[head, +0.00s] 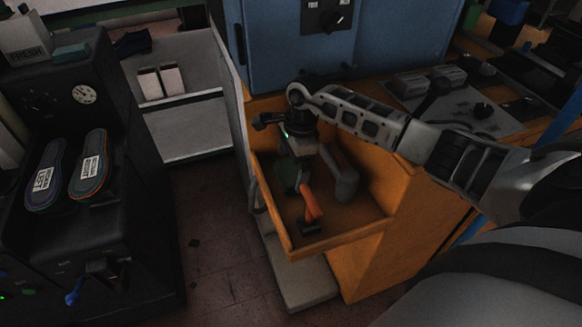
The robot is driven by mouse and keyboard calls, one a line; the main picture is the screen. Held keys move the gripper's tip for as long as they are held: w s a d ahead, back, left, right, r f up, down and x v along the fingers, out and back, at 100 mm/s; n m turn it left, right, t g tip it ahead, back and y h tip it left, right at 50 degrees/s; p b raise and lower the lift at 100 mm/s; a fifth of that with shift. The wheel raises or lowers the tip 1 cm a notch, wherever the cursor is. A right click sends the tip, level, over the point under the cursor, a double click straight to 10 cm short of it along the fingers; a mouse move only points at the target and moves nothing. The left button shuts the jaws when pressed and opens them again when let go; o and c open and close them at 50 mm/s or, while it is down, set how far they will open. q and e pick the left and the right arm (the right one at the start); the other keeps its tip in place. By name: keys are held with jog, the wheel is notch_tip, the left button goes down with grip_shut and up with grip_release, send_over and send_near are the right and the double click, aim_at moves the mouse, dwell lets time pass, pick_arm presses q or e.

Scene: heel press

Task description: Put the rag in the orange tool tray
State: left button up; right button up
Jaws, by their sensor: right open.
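The orange tool tray (349,240) is an open, box-like drawer below the blue cabinet, in the middle of the head view. My right gripper (284,142) is over the back left part of the tray, open, with its arm coming in from the right. A dark green thing (285,178) shows below the gripper, inside the tray; I cannot tell whether it is the rag, and the gripper partly hides it. I cannot tell whether the gripper touches it. A dark crumpled thing (132,43) lies on the left bench, too dark to identify. My left gripper is out of view.
The tray also holds an orange-handled tool (311,203) and a grey rounded thing (342,176). The blue cabinet (395,40) stands close behind. A black press (60,235) with two insoles is at left. Floor shows between the press and tray.

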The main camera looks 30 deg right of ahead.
aim_at(295, 170)
jog(key=r, duration=0.4)
jog(key=d+r, duration=0.1)
jog(key=r, duration=0.1)
jog(key=shift+s, duration=0.1)
jog(key=shift+a+f, duration=0.1)
